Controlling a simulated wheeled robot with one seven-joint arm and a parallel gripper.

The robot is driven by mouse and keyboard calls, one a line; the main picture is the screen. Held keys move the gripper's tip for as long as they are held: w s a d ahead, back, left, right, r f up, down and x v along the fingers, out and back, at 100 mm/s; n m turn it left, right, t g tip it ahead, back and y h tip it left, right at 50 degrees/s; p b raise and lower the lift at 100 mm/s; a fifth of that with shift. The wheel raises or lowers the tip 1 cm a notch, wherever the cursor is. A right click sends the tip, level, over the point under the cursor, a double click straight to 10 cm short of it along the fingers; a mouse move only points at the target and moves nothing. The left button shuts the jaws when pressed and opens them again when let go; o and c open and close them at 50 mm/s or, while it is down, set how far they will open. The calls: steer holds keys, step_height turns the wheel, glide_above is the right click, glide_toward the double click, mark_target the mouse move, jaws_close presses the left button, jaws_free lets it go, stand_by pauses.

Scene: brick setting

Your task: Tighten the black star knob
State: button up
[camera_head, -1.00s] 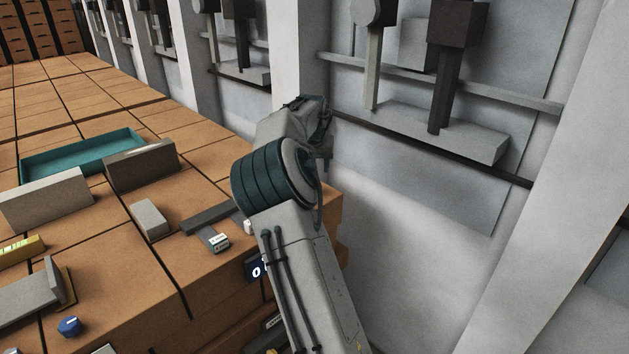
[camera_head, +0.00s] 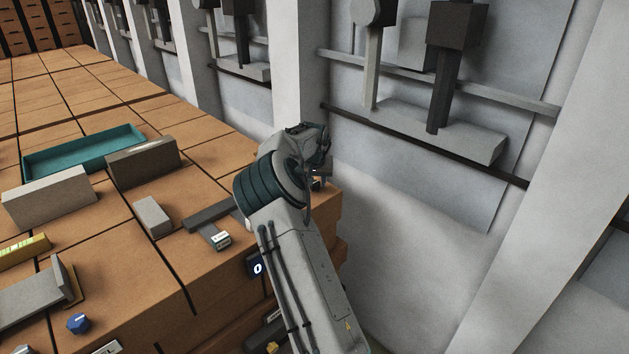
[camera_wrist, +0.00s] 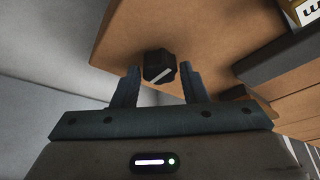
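The black star knob (camera_wrist: 159,67) shows in the wrist view, with a pale pointer line across its face. It sits on the orange-brown brick block near the block's edge. My gripper (camera_wrist: 159,83) is open, with one dark finger on each side of the knob and gaps visible between. The fingertips look close to the knob; I cannot tell if they reach past its face. In the head view my gripper (camera_head: 322,158) is over the block's far right corner, mostly hidden behind my own wrist, and I cannot make out the knob clearly there.
A blue knob (camera_head: 78,323), a grey block (camera_head: 152,216), a dark handle with a white label (camera_head: 220,239) and a teal tray (camera_head: 50,166) are on the brick top (camera_head: 130,290). A pale wall with brackets stands at the right. Open space lies between block and wall.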

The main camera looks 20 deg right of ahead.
steer(key=c, duration=0.5)
steer(key=shift+m, duration=0.3)
steer(key=m+h, duration=0.1)
steer(key=m, duration=0.1)
steer(key=m+g, duration=0.1)
steer(key=m, duration=0.2)
steer(key=shift+w+a+g+h, duration=0.1)
steer(key=shift+w+g+h, duration=0.05)
steer(key=shift+g+h, duration=0.2)
steer(key=m+g, duration=0.1)
steer(key=m, duration=0.2)
steer(key=m+g, duration=0.1)
steer(key=m, duration=0.2)
steer(key=shift+w+h, duration=0.1)
steer(key=shift+h, duration=0.25)
steer(key=shift+w+m+g, duration=0.1)
steer(key=shift+m+g, duration=0.45)
steer(key=shift+m, duration=1.55)
